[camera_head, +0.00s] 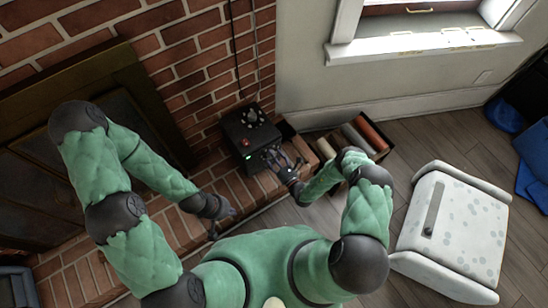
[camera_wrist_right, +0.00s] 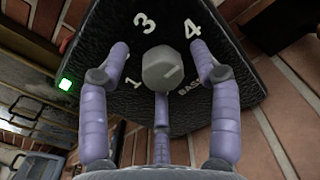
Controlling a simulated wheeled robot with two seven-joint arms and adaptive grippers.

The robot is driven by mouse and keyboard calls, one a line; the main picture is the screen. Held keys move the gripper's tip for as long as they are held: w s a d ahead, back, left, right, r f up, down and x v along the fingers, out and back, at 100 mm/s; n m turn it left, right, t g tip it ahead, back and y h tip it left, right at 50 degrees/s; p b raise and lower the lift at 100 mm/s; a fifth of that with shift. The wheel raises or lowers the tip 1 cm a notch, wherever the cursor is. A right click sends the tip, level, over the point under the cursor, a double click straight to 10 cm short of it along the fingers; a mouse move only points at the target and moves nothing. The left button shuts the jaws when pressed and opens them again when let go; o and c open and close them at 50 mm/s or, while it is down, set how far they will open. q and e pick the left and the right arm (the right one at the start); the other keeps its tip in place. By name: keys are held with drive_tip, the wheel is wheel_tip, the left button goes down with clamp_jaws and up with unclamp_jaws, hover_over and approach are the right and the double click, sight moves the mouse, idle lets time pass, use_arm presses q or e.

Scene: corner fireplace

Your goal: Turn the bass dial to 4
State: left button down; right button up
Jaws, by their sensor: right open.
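The black amplifier box (camera_head: 240,128) stands on the brick hearth, with a green light (camera_head: 249,155) on its front. In the right wrist view the grey bass dial (camera_wrist_right: 165,69) faces me, with the numbers 1, 3 and 4 and part of the BASS label around it. A short mark shows on the dial's face; I cannot tell for sure which number it points to. My right gripper (camera_head: 279,158) is at the box's front. Its fingers (camera_wrist_right: 157,55) are open, spread on either side of the dial, with a gap visible. My left gripper (camera_head: 222,215) hangs empty over the hearth, its opening unclear.
A crate of coloured rolls (camera_head: 362,136) stands right of the box. A dark fireplace screen (camera_head: 120,110) is at the left.

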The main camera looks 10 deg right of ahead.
drive_tip(key=c, duration=1.1)
drive_tip(key=shift+w+r+n, duration=0.1)
drive_tip(key=shift+n, duration=0.7)
drive_tip(key=shift+d, duration=0.1)
drive_tip(key=o, duration=1.1)
